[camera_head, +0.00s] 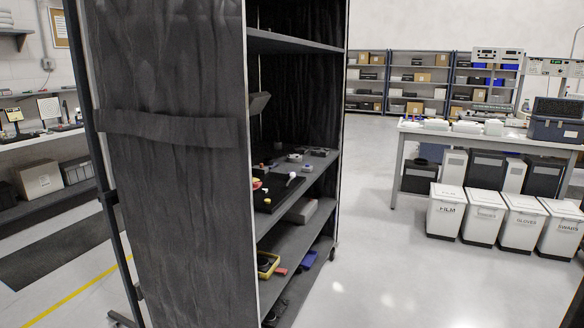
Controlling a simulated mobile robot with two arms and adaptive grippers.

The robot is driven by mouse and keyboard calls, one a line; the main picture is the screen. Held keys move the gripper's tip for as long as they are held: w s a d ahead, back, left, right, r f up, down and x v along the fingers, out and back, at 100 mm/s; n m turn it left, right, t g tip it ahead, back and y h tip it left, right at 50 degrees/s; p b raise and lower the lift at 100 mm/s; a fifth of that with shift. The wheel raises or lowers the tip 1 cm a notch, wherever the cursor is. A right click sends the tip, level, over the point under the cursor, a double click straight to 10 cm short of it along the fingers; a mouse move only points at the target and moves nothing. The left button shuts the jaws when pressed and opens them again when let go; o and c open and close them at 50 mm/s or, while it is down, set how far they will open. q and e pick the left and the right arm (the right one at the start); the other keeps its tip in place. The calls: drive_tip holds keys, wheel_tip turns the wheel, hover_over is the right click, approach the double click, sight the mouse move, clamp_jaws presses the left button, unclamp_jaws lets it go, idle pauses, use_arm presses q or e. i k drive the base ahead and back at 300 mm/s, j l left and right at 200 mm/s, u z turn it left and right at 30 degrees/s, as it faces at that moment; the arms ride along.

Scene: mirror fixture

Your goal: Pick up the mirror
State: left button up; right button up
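I cannot make out the mirror for certain in the head view. A tall rack with a black fabric side cover (175,190) stands close in front of me, and its open shelves face right. On its middle shelf (305,190) are a dark tray (270,196) with small red, yellow and white items, and several small grey parts. A tilted grey flat piece (259,103) shows above that shelf, partly hidden by the cover; I cannot tell what it is. Neither of my grippers is in view.
A lower shelf holds a yellow bin (267,264) and a blue bin (309,259). White lidded bins (483,214) stand before a workbench (400,150) at right. Grey storage shelves (415,85) line the back. The floor (370,240) right of the rack is clear.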

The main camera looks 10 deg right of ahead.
sight(262, 263)
drive_tip(key=i+l+u, duration=0.15)
drive_tip(key=u, duration=0.3)
drive_tip(key=i+l+u, duration=0.1)
drive_tip(key=u, duration=0.35)
drive_tip(key=l+u, duration=0.45)
drive_tip(key=i+j, duration=0.05)
drive_tip(key=j, duration=0.05)
